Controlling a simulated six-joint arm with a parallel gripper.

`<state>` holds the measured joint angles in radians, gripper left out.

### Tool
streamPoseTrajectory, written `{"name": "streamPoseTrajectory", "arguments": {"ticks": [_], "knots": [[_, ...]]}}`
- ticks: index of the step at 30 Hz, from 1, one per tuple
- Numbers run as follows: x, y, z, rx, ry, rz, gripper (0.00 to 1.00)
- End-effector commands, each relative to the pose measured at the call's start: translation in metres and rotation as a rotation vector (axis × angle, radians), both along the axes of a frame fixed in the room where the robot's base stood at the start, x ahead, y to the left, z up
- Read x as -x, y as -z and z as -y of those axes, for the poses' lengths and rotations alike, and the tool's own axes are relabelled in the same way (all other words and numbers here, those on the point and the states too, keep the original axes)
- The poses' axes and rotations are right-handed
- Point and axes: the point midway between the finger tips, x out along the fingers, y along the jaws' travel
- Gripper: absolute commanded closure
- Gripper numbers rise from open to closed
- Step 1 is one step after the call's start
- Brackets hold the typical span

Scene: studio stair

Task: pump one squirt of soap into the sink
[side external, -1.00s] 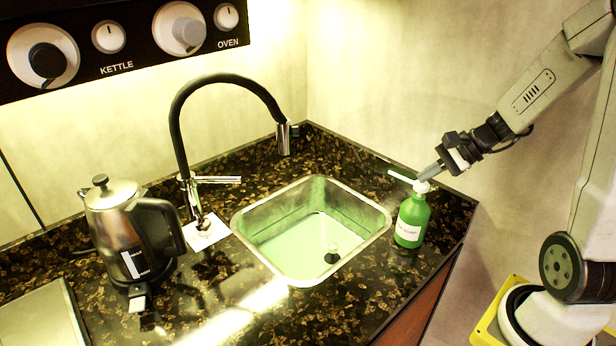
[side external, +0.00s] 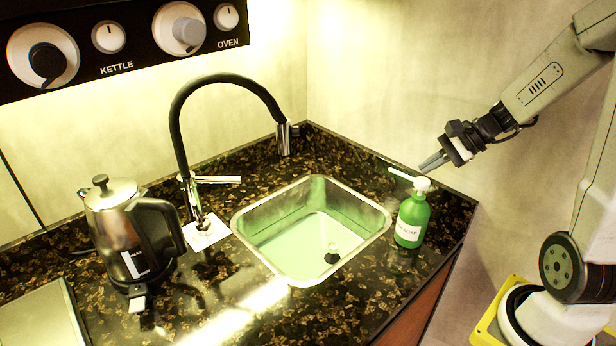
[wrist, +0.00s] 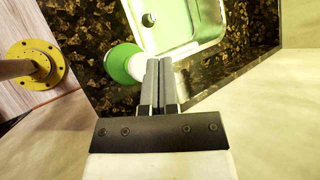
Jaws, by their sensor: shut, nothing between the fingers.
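The green soap bottle (side external: 412,220) with a white pump head (side external: 421,184) stands upright on the counter at the right rim of the sink. Its white nozzle points left toward the basin. The metal sink (side external: 300,262) holds a greenish-looking floor with a dark drain plug. My gripper (side external: 425,166) is shut and empty, just above the pump head and apart from it. In the wrist view the shut fingers (wrist: 158,66) lie beside the bottle (wrist: 120,65) and its white pump, with the sink (wrist: 185,45) beyond. I cannot see any soap coming out.
A black faucet (side external: 178,120) arches behind the sink. A steel kettle (side external: 115,225) stands at the left. The dark speckled counter (side external: 350,155) ends in a wall behind and an edge at the right. A knob panel hangs above.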

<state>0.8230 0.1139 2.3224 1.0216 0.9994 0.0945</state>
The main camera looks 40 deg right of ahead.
Motion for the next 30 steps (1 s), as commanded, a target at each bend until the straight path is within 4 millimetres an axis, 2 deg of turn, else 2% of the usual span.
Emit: {"name": "streamPoseTrajectory", "arguments": {"ticks": [19,30], "knots": [[0.000,-0.043,0.000,0.001,-0.001,0.002,1.00],[0.000,-0.049,0.000,0.001,-0.001,0.000,1.00]]}}
